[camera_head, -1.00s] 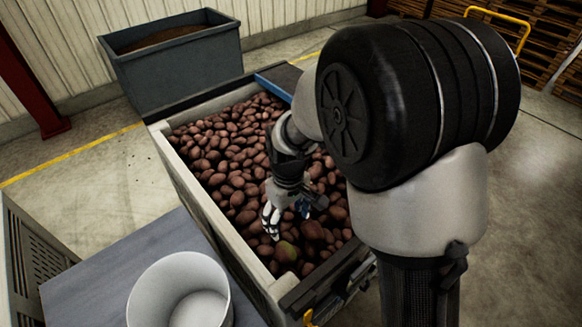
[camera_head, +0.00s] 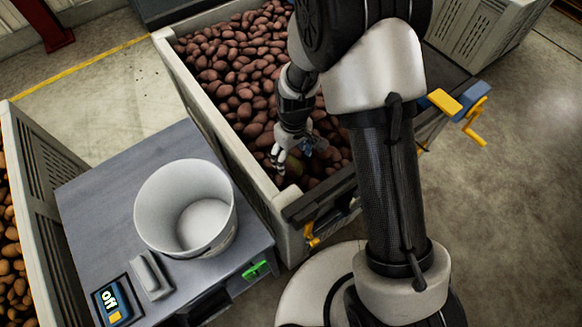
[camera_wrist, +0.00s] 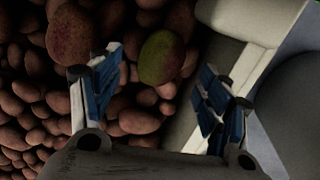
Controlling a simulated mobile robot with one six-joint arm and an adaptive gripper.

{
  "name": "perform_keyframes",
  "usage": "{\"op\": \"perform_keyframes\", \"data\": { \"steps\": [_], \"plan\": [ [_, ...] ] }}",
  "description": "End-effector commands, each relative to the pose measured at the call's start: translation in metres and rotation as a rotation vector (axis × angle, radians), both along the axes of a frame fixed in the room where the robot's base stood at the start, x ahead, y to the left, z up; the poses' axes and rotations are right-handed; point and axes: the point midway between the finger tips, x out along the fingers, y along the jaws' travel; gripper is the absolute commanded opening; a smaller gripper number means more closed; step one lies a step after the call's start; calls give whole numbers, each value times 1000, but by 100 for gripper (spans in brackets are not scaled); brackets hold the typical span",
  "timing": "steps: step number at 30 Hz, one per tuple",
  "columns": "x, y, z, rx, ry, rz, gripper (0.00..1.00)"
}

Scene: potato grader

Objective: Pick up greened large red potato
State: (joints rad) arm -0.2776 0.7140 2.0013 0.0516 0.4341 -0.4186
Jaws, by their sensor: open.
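The greened large red potato (camera_wrist: 160,57) lies on the heap, green on most of its face with a red edge. It is in the upper middle of the wrist view, beyond and between my fingers. In the head view the greened potato (camera_head: 294,169) is partly hidden just under my gripper (camera_head: 295,155). My gripper (camera_wrist: 160,88) is open and empty. Its left finger is over potatoes, and its right finger appears in front of the pale bin wall. Whether either finger touches anything cannot be told.
The pale bin (camera_head: 207,128) is full of red potatoes; its wall (camera_wrist: 218,60) runs close to the greened potato. A large red potato (camera_wrist: 71,34) lies left of it. A white bucket (camera_head: 150,210) stands on a grey table (camera_head: 95,185) beside an "Off" display (camera_head: 110,298).

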Motion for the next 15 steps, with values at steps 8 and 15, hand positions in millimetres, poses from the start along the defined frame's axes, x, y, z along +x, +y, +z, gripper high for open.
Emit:
{"op": "perform_keyframes", "data": {
  "steps": [8, 15],
  "plan": [
    [-3, 2, -38, -1, 4, 1, 71],
    [-2, 3, -50, 0, 0, 0, 71]
  ]
}}
